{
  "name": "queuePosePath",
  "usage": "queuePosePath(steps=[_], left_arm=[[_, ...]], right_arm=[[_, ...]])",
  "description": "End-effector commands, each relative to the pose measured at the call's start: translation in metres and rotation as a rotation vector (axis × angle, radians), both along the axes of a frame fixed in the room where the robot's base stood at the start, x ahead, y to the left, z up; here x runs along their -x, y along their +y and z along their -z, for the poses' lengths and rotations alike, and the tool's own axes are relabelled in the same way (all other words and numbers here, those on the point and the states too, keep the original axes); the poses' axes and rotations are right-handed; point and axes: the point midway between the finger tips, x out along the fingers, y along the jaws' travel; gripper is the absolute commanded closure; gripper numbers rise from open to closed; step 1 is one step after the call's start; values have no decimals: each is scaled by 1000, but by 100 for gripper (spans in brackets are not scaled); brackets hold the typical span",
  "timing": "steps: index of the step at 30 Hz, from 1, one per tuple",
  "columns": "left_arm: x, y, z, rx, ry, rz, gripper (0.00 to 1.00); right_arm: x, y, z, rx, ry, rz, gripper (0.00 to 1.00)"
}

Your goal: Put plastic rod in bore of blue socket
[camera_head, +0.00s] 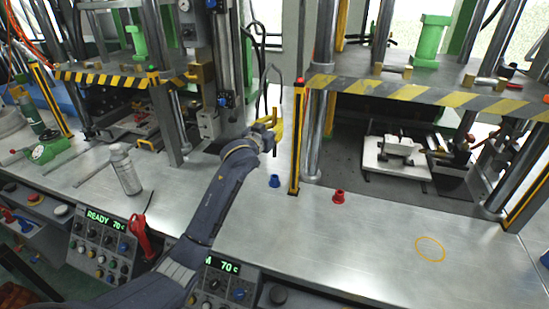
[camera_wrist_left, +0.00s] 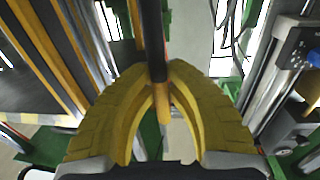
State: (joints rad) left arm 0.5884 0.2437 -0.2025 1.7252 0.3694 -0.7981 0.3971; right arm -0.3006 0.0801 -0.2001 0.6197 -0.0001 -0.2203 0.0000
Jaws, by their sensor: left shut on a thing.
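The blue socket (camera_head: 274,181) stands upright on the metal bench, left of the yellow-edged post. My left gripper (camera_head: 271,124), with yellow fingers, is above and slightly behind it in the head view. It is shut on the plastic rod (camera_head: 275,147), a thin dark piece hanging roughly upright below the fingers, apart from the socket. In the left wrist view the rod (camera_wrist_left: 152,35) runs dark from the top edge to the fingertips (camera_wrist_left: 158,76), with an orange part beyond them. The socket's bore is too small to make out. My right gripper is not in view.
A red socket (camera_head: 338,198) stands right of the post (camera_head: 299,140). An orange ring mark (camera_head: 430,249) lies on the bare bench at right. Presses with striped edges (camera_head: 420,93) stand behind. A spray can (camera_head: 124,169) and red-handled tool (camera_head: 140,237) are at left.

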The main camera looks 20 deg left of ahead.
Motion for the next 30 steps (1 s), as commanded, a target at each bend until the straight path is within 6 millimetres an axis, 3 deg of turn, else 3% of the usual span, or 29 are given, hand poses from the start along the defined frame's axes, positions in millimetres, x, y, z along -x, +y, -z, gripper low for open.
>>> queuePosePath(steps=[3,9,20,30], left_arm=[[0,0,29,1,4,0,100],[0,0,64,2,2,0,100],[0,0,88,0,1,0,100],[0,0,124,1,0,0,100]], right_arm=[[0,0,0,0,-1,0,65],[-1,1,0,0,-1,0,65],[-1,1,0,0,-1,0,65],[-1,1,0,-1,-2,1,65]])
